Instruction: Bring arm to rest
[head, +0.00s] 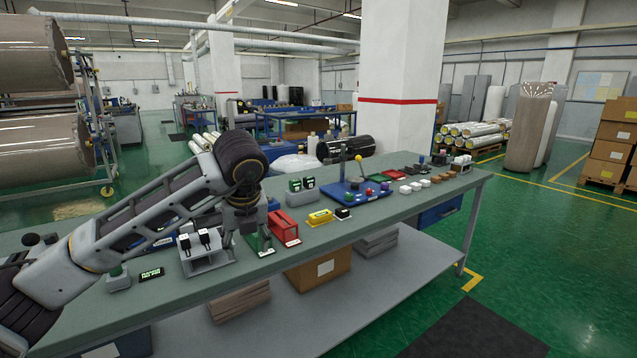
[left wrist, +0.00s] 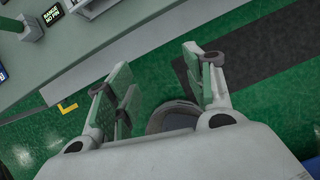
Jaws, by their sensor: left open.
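My left arm comes in from the left in the head view and reaches over the grey-green workbench (head: 400,205). Its left gripper (head: 245,238) points down at the near-middle of the bench, beside a red holder (head: 284,228) and a grey stand with two black-and-white units (head: 207,255). In the left wrist view the two fingers of the left gripper (left wrist: 157,66) are spread apart with nothing held between them. Floor and a dark rounded shape show past them. My right gripper is in neither view.
A small display (head: 152,274) lies left of the stand; one also shows in the left wrist view (left wrist: 52,14). A yellow device (head: 320,217) and a blue tray (head: 350,196) stand further right. A white pillar (head: 400,80) rises behind.

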